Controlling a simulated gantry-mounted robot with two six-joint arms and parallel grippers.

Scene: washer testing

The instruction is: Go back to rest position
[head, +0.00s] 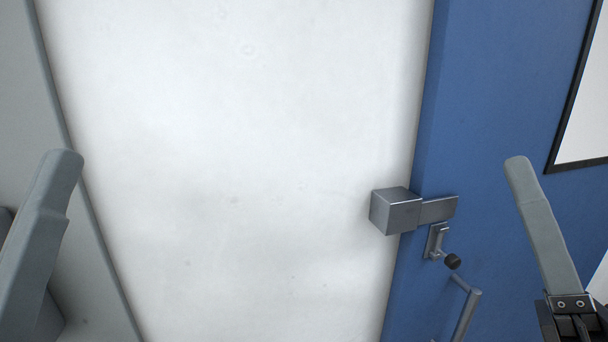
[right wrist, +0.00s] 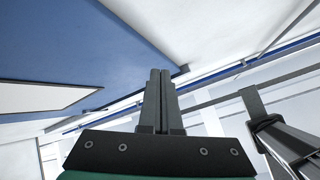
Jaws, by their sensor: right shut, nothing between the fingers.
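A large white surface (head: 240,150) fills the middle. Right of it is a blue panel (head: 500,100) with a metal block (head: 395,211), a black knob (head: 452,261) and a bar handle (head: 466,312). A black-framed white board (head: 590,110) is at far right.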

